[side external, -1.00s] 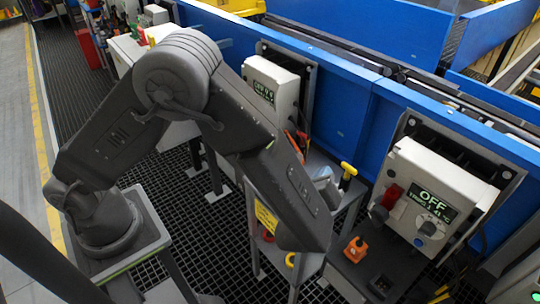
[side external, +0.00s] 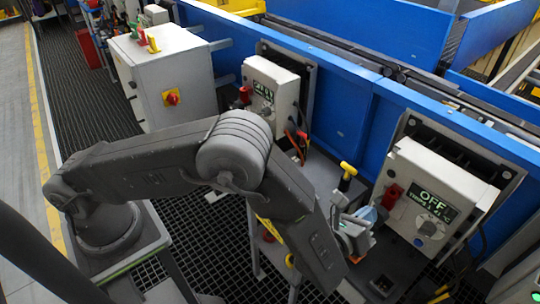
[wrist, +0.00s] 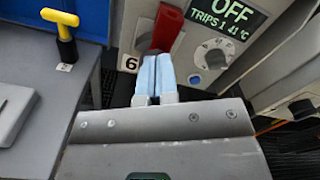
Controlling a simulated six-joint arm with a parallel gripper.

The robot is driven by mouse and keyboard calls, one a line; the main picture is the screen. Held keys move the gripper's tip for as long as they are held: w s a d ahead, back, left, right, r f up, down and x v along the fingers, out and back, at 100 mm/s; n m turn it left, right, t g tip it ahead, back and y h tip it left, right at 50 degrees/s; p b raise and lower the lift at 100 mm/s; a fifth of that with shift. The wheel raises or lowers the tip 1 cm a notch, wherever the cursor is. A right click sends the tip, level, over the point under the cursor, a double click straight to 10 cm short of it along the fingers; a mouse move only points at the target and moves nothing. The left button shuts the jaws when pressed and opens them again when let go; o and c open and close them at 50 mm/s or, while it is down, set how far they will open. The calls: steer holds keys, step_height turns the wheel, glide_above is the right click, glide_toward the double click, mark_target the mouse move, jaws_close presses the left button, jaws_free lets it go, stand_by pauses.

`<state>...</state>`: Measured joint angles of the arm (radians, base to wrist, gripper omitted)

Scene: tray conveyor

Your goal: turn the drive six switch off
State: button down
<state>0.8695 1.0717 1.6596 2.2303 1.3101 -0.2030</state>
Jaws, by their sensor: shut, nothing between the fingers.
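The drive six box (side external: 455,178) is a pale cabinet on the blue rail at the right. The display (wrist: 233,17) reads OFF, with a trips line and 41 °C below. My gripper (wrist: 156,58) is shut and empty. Its pale blue fingertips overlap the lower end of the red handle in the wrist view; whether they touch it I cannot tell. In the side view my gripper (side external: 368,215) is left of the box.
A grey knob (wrist: 212,54) sits under the display, right of my fingers. A yellow-topped T-handle (wrist: 62,25) stands on the grey bench (wrist: 90,85) to the left. A second drive box (side external: 270,85) and a large cabinet with a red-yellow switch (side external: 172,97) are farther back.

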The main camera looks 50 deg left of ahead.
steer(key=shift+w, duration=0.8)
steer(key=shift+f, duration=0.4)
steer(key=shift+a+f, duration=0.1)
stand_by(0.5)
steer(key=shift+a+r, duration=0.1)
steer(key=shift+r, duration=0.35)
steer(key=s, duration=0.6)
stand_by(0.3)
